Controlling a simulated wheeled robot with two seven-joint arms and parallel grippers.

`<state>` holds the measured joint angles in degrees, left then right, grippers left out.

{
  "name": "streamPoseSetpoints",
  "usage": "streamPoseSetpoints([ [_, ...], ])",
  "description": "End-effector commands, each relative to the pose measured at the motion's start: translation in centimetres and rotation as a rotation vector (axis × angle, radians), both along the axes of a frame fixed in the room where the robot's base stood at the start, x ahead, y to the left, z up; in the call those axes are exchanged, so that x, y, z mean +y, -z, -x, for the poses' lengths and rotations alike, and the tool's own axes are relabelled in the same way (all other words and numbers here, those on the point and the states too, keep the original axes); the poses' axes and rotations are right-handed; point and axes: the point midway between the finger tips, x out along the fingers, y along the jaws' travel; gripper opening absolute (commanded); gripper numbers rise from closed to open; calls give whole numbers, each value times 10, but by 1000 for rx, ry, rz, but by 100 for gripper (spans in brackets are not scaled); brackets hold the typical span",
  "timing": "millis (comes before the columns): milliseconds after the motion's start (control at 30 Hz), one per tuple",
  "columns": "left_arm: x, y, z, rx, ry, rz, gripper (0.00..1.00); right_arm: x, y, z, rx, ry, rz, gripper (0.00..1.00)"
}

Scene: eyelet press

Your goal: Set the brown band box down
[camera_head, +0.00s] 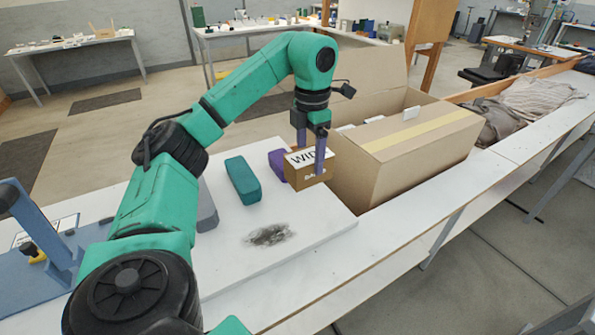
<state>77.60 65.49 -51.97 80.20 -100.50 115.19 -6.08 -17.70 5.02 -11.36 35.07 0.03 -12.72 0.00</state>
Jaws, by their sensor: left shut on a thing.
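The brown band box (312,178) is small, with a white label on top reading "WID" and dark lettering on its front. My left gripper (311,158) points down with one finger on each side of the box and is shut on it. The box is over the right part of the white board (300,244), just left of the big cardboard box. I cannot tell whether its underside touches the board. My right gripper is not in view.
A large open cardboard box (415,150) stands close on the right. A green block (242,180) and a purple block (277,165) lie to the left. Grey cloths (535,97) lie far right.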

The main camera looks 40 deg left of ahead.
Motion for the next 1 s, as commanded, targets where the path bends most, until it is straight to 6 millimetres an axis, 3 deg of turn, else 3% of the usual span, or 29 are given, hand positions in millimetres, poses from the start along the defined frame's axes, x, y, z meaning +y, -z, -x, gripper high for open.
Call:
streamPoseSetpoints([
  [33, 0, 31, 0, 4, 1, 1, 10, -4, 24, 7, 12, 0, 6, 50],
  [67, 0, 41, 0, 4, 1, 1, 10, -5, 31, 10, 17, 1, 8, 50],
  [167, 1, 55, 1, 5, 0, -3, 10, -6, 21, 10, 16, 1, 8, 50],
  [333, 1, 81, 0, 5, 1, -1, 10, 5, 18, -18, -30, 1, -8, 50],
  [433, 1, 101, 0, 4, 0, -1, 10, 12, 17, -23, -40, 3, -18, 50],
  [533, 1, 112, -1, 2, 0, -2, 10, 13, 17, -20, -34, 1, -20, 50],
  [767, 1, 113, -1, 0, 0, -1, 10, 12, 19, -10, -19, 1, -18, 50],
  [800, 1, 113, -1, 0, 0, -1, 82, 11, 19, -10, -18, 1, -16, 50],
  [867, 1, 113, -1, 0, 1, -1, 100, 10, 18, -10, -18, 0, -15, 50],
  [1000, 1, 113, -1, 0, 1, -1, 100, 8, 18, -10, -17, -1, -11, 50],
])
